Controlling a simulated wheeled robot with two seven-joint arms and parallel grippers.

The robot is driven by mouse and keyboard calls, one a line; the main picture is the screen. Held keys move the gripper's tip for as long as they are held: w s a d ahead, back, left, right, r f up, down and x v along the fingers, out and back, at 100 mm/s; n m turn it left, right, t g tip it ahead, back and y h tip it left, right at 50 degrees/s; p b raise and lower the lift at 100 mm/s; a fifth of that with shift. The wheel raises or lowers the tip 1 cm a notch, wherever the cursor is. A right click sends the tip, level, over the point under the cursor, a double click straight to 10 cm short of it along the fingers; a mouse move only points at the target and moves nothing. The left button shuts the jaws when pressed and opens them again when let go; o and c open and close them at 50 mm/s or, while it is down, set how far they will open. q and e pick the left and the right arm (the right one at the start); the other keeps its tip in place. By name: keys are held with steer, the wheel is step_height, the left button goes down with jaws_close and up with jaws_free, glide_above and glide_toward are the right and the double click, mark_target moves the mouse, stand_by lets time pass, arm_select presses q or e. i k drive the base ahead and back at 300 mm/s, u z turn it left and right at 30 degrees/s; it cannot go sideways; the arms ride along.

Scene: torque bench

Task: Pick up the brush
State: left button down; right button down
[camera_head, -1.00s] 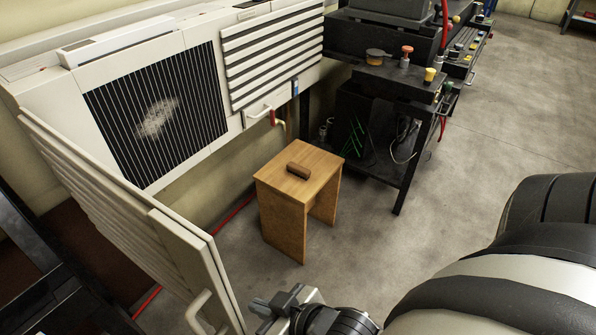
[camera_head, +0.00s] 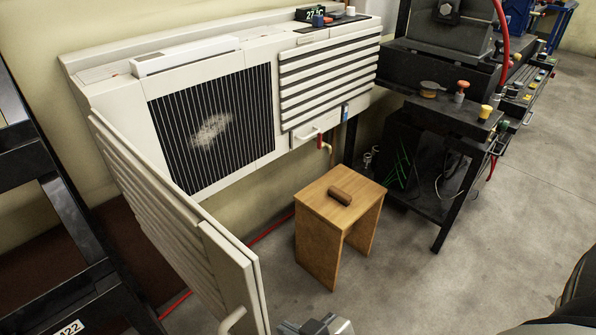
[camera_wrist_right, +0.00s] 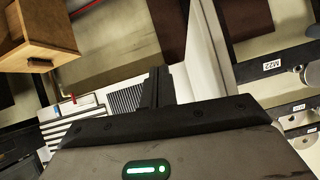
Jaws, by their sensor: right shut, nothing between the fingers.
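The brush (camera_head: 340,195) is a small brown block lying on top of a wooden stool (camera_head: 318,208). In the right wrist view a dark brown piece, likely the brush (camera_wrist_right: 40,64), shows at the stool's edge (camera_wrist_right: 45,25), in a turned picture. My right gripper (camera_head: 318,326) shows at the bottom edge of the head view, on the near side of the stool and well apart from the brush. Its fingers (camera_wrist_right: 158,84) are shut and empty in the wrist view. My left gripper is not in view.
A white cabinet (camera_head: 262,150) with a dark grille stands behind the stool, and its open louvred door (camera_head: 190,235) reaches forward on the left. A black bench (camera_head: 440,135) stands to the right. A dark rack (camera_head: 60,215) is at far left. Grey floor right of the stool is clear.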

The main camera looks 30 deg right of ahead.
mark_target(338, 195)
steer(key=k, duration=1.15)
steer(key=u, duration=1)
steer(key=k, duration=0.2)
steer(key=z, duration=2.55)
steer(key=i, duration=1.45)
steer(key=u, duration=0.25)
steer(key=i, duration=1.2)
steer(key=u, duration=1.35)
steer(key=i, duration=0.4)
steer(key=u, duration=0.4)
